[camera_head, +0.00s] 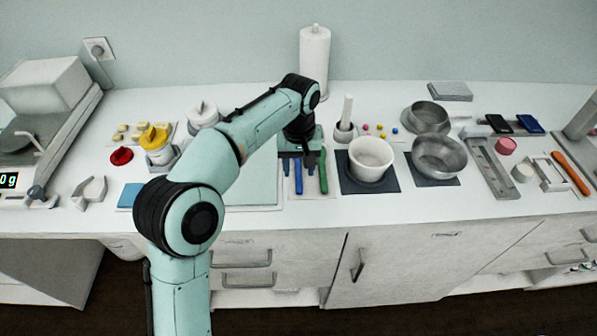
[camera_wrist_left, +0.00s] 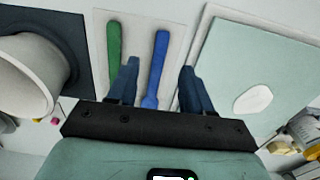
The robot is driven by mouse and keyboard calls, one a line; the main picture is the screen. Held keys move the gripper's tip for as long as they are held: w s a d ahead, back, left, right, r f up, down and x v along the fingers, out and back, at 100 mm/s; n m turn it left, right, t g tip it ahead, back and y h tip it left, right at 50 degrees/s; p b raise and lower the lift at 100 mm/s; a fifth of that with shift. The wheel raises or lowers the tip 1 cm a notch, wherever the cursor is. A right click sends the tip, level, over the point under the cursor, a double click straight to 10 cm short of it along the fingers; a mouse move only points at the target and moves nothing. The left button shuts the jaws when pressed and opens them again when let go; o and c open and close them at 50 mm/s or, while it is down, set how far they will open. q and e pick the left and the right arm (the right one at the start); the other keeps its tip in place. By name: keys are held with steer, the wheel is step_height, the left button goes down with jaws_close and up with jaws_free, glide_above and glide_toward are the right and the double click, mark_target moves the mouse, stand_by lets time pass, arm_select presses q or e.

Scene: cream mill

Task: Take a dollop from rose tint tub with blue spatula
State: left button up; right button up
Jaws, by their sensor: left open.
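The blue spatula (camera_head: 298,176) lies on a pale rest beside the green spatula (camera_head: 323,172). Both also show in the left wrist view, the blue one (camera_wrist_left: 157,62) on the right and the green one (camera_wrist_left: 114,48) on the left. My left gripper (camera_head: 309,163) is above the rest, open and empty. In the left wrist view its two fingers (camera_wrist_left: 159,72) are on either side of the blue handle, with no visible contact. A small pink round tub or lid (camera_head: 505,146) stands at the right; I cannot tell whether it is the rose tint tub. My right gripper is out of view.
A white bowl (camera_head: 371,156) sits on a dark mat right of the spatulas, with metal bowls (camera_head: 440,155) beyond. A pale green board (camera_wrist_left: 225,70) lies on the other side. A paper roll (camera_head: 314,62) stands behind. A red lid (camera_head: 121,156) lies far left.

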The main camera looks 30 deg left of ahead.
mark_target(299, 183)
arm_select(q)
step_height(299, 183, down, 5)
steer(key=shift+d+r+b, duration=0.1)
steer(key=shift+b, duration=0.4)
jaws_close()
steer(key=shift+r, duration=0.1)
